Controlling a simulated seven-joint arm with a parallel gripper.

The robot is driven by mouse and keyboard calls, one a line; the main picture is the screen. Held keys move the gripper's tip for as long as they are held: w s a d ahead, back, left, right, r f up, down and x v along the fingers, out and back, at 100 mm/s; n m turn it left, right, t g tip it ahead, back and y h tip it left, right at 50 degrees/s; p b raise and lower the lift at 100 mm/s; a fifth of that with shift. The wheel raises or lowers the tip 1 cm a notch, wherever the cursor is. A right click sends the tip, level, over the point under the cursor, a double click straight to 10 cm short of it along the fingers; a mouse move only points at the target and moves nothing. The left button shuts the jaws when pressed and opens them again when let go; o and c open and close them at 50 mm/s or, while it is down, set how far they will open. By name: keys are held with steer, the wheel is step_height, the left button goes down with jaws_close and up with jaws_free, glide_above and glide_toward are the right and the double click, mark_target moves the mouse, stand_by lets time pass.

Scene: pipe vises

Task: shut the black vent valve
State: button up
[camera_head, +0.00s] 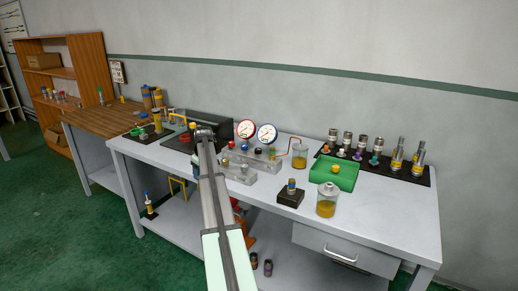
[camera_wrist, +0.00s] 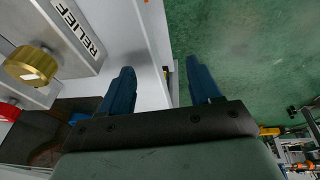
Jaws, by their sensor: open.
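My gripper (camera_wrist: 160,75) is open, with two blue fingers apart and nothing between them; the green floor and the bench edge show past them. In the head view my arm reaches over the bench, and its end (camera_head: 205,133) hides part of what lies behind it. A clear valve block (camera_head: 238,172) with small coloured knobs sits just right of the arm. I cannot pick out the black vent valve with certainty. In the wrist view a brass knob (camera_wrist: 31,67) stands beside a plate marked RELIEF (camera_wrist: 76,26), left of the fingers. A red knob (camera_wrist: 9,110) is below it.
Two round gauges (camera_head: 267,134) stand behind the block. A green tray (camera_head: 334,173), a jar of amber liquid (camera_head: 327,202) and a small dark box (camera_head: 291,195) are to the right. A dark rack (camera_head: 375,168) of fittings is along the wall. The front right benchtop is clear.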

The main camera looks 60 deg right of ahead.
steer(key=s+d+r, duration=0.4)
steer(key=d+r, duration=0.5)
steer(key=m+t, duration=0.1)
steer(key=m, duration=0.1)
glide_toward(258, 149)
steer(key=shift+y, duration=0.3)
steer(key=x, duration=0.8)
steer(key=shift+d+f, duration=0.2)
steer(key=shift+f, duration=0.05)
steer(key=shift+c, duration=0.2)
steer(key=c, duration=1)
